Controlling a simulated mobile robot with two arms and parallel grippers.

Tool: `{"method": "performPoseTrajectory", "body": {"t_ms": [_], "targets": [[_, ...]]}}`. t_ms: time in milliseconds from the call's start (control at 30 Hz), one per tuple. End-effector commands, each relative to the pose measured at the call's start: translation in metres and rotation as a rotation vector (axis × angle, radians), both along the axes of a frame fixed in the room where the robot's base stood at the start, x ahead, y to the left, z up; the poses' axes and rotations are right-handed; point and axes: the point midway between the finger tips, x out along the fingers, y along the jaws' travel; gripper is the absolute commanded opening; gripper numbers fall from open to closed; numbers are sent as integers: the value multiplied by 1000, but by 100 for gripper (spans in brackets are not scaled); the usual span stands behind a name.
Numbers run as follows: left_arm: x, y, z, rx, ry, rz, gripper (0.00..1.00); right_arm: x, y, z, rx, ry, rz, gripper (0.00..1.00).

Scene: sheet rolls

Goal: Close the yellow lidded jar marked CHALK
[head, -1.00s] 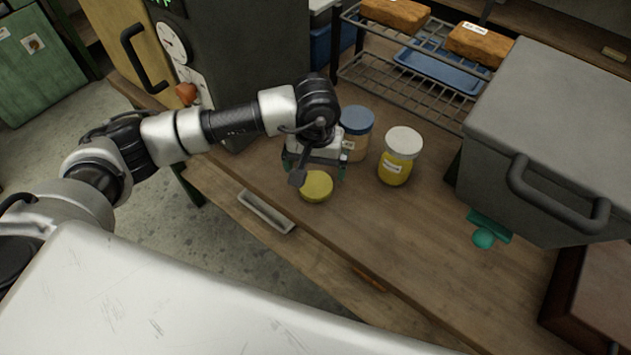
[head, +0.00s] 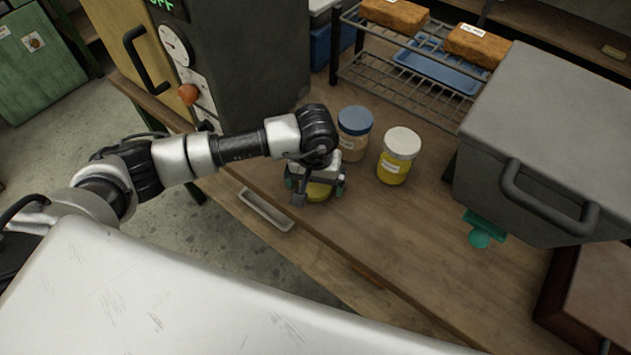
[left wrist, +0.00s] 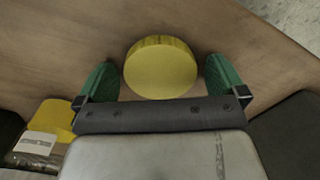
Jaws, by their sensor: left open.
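A round yellow lid (head: 318,191) lies flat on the wooden counter, partly hidden by my left gripper (head: 315,187) above it. In the left wrist view the lid (left wrist: 160,68) sits between the two open green fingers (left wrist: 158,76), with a gap on each side. A yellow jar (head: 393,168) stands upright to the right, with a pale top and a white label too small to read. Part of a yellow thing with a white label (left wrist: 50,120), likely this jar, shows at the left wrist view's lower left. My right gripper is not in view.
A blue-topped jar (head: 353,140) stands close behind the left gripper, beside the yellow jar. A wire rack (head: 400,85) is behind, a grey box with a handle (head: 545,130) at the right. Bare counter (head: 400,235) lies in front of the jars.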

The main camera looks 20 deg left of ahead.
Motion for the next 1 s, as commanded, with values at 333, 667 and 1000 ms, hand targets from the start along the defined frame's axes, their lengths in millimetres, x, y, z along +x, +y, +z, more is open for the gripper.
{"method": "performPoseTrajectory", "body": {"t_ms": [333,667,1000], "targets": [[0,0,0,0,0,0,59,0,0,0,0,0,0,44],[0,0,1,0,0,0,54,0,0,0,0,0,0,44],[2,0,35,-1,-6,-2,54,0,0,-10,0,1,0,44]]}}
